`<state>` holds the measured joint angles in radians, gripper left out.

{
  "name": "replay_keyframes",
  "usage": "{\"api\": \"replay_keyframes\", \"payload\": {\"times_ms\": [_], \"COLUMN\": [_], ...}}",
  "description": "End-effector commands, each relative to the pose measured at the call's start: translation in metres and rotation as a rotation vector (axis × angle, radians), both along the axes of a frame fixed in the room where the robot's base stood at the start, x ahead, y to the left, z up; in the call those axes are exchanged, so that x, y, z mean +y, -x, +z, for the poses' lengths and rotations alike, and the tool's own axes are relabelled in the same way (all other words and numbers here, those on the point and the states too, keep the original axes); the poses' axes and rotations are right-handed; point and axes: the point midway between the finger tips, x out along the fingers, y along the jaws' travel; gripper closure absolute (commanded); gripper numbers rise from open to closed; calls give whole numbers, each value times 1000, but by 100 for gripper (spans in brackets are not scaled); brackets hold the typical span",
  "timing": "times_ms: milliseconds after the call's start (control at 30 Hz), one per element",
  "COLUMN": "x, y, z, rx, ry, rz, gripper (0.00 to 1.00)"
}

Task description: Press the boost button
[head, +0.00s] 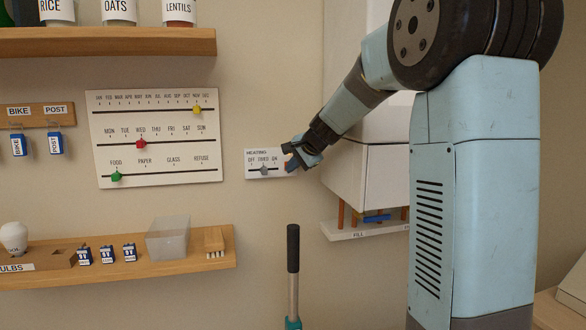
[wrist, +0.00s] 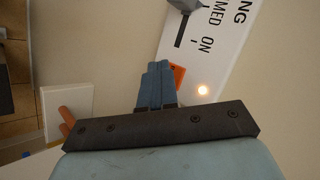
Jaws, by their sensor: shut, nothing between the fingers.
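The white heating panel (head: 252,172) is on the wall, with OFF, TIMED and ON marks and a grey slider knob (head: 264,170) near the middle mark. An orange piece, seemingly the boost button (wrist: 179,72), is at the panel's right part; my fingers partly cover it. I see no boost label. A small round light (wrist: 203,90) glows beside it. My gripper (head: 295,156) is shut and empty, its blue fingertips over the panel's right end in the wrist view (wrist: 157,68). I cannot tell whether they touch the button.
A white wall cabinet (head: 365,165) stands close right of my gripper, above a small FILL shelf (head: 345,236) with copper pipes. A calendar slider board (head: 155,137) hangs left. A dark-handled upright lever (head: 293,250) stands below.

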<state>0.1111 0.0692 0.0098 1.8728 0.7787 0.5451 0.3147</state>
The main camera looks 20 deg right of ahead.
Motion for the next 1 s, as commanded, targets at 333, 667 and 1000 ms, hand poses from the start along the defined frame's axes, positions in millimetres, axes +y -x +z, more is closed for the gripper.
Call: {"api": "replay_keyframes", "payload": {"times_ms": [333, 667, 1000], "x": [0, 0, 0], "y": [-1, 7, 15], "z": [0, 0, 0], "rx": [0, -1, 0], "ry": [0, 1, 0], "rz": [0, 0, 0], "gripper": [100, 100, 100]}}
